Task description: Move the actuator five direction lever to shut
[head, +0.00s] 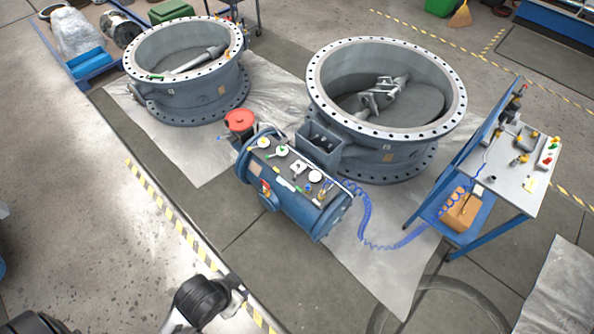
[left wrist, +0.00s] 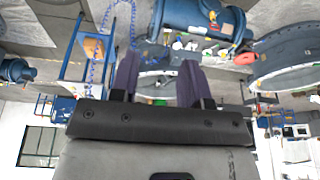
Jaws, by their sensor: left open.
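A blue cylindrical actuator (head: 318,222) lies between two large flanged valves, with small gauges, levers and fittings along its top. A small yellow-handled fitting (head: 323,195) is near its right end. Which part is the direction lever, and any number, is too small to tell. The actuator also shows upside down in the left wrist view (left wrist: 190,14), beyond my fingers. My left gripper (left wrist: 158,68) is open and empty there, well apart from the actuator. In the head view, part of my left arm shows at the bottom, short of the actuator. My right gripper is not in view.
A left valve (head: 195,97) and a right valve (head: 385,150) stand on pale sheeting. A red handwheel (head: 240,120) is at the actuator's far left end. A blue cart (head: 500,185) at right carries fittings and buttons; a coiled blue hose (head: 366,225) runs from it. Floor in front is clear.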

